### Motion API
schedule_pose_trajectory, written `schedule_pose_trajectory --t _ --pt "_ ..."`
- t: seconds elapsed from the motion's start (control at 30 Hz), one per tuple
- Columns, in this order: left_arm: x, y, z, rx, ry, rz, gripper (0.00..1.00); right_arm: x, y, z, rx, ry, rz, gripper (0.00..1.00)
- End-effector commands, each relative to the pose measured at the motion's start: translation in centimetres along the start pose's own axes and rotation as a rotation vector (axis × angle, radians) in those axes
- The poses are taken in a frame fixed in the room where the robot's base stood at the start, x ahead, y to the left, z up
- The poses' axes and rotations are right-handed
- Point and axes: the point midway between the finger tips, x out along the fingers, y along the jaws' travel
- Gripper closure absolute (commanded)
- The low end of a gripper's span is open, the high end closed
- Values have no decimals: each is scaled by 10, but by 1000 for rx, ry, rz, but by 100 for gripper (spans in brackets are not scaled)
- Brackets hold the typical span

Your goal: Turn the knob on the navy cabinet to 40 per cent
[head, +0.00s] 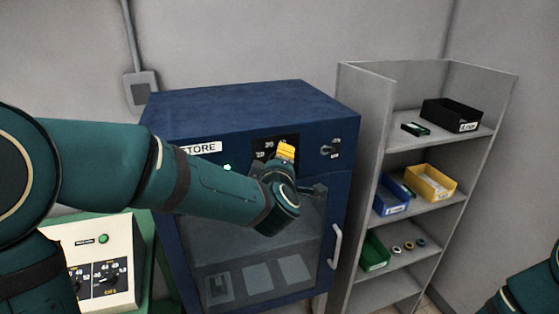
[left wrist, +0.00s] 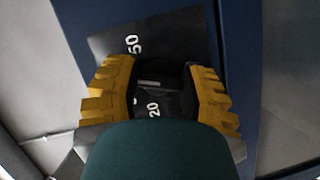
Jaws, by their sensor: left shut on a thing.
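The navy cabinet (head: 250,110) stands against the wall, with a "STORE" label, a lit green lamp and a black dial plate on its front. The dial plate (head: 262,143) is partly hidden by my left arm in the head view. It shows in the left wrist view (left wrist: 180,40) with the numerals 50 and 20 readable. My left gripper (head: 286,152) is at the plate, its yellow fingers shut on the dark knob (left wrist: 149,84). The knob has a pale line, and the head view hides it. Its exact setting cannot be read. My right gripper is out of view.
A small switch (head: 330,150) sits right of the dial, and a glass door with a handle (head: 336,246) is below. A grey shelf (head: 365,135) with bins stands close on the right. A cream control box (head: 98,250) is at lower left.

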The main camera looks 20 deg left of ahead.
Motion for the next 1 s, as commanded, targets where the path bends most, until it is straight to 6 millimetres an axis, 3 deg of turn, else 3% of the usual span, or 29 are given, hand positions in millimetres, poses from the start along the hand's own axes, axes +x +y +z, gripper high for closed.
schedule_pose_trajectory --t 0.27,0.3,0.37,0.77,1.0 --pt "0 1 0 -1 2 2 93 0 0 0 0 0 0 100" --pt "0 1 0 -1 2 2 40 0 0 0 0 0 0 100" --pt "0 1 0 -1 2 2 24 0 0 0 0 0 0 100" --pt "-6 1 0 -2 0 2 24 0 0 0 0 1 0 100" --pt "-47 1 0 -3 -2 4 24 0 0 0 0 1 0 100"
